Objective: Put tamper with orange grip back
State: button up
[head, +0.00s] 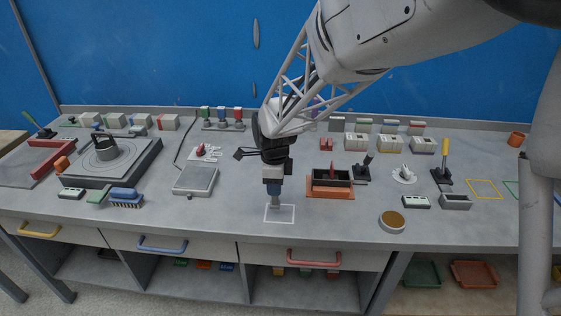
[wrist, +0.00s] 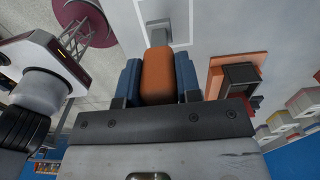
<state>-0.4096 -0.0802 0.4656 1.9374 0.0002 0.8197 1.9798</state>
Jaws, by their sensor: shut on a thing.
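My gripper (head: 273,187) points down at the front middle of the bench and is shut on the tamper's orange grip. In the wrist view the orange grip (wrist: 158,75) sits between the two blue fingers, and the tamper's grey lower part (wrist: 157,34) shows beyond it. In the head view the fingers hide the orange grip; only the grey lower end (head: 275,203) shows beneath them. A white outlined square (head: 287,219) on the bench top lies under the tamper, and its outline shows in the wrist view too. I cannot tell whether the tamper touches the bench.
An orange-based mould box (head: 330,192) stands close to the right. A grey scale-like plate (head: 195,180) lies to the left. A round dish (head: 391,220) and a dark-based stand (head: 362,172) are further right. The bench front edge is close below the square.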

jog(key=shift+w+a, duration=0.35)
jog(key=shift+w, duration=0.55)
jog(key=shift+f, duration=0.2)
jog(key=shift+f, duration=1.6)
jog(key=shift+f, duration=0.15)
jog(key=o, duration=0.9)
jog(key=shift+r, duration=6.1)
